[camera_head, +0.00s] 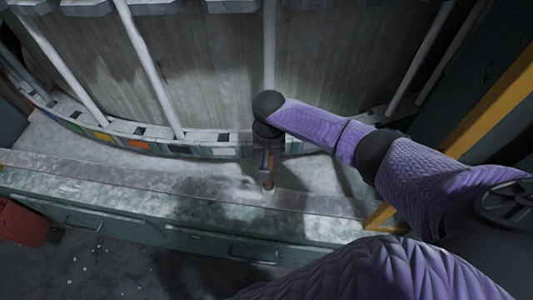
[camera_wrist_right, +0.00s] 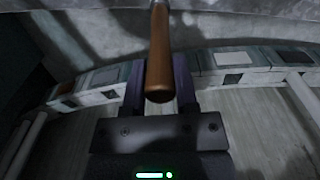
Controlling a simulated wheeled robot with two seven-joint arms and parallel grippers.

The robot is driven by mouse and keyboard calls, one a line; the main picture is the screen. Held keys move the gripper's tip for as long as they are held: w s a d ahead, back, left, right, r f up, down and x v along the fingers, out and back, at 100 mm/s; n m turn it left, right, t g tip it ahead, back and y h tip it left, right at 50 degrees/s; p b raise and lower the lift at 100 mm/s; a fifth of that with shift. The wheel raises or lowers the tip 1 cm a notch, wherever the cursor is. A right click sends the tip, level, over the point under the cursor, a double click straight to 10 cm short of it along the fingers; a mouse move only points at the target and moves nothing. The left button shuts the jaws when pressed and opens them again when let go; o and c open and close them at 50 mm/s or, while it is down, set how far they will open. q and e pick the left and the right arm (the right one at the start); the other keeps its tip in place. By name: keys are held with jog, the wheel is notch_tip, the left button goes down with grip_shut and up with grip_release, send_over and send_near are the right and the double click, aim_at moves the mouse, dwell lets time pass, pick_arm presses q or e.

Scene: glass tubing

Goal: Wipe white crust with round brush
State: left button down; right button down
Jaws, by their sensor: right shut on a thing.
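My right gripper (camera_head: 266,160) reaches down over the grey ledge and is shut on the round brush (camera_head: 268,183). In the right wrist view, the brush's brown wooden handle (camera_wrist_right: 160,62) stands between the two dark fingers of the gripper (camera_wrist_right: 159,85). The brush's lower end is at the ledge surface, small and partly shaded; I cannot tell whether it touches. Pale, whitish patches, possibly the white crust (camera_head: 244,185), show on the ledge around the brush. My left gripper is not in view.
Several white glass tubes (camera_head: 148,68) rise behind the ledge, from a curved row of coloured tiles (camera_head: 137,144). Green drawers (camera_head: 210,241) front the ledge. A red box (camera_head: 23,222) is at the left and a yellow post (camera_head: 492,108) at the right.

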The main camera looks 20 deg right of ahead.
jog(key=shift+r+p, duration=1.3)
jog(key=shift+r, duration=0.05)
jog(key=shift+f, duration=0.1)
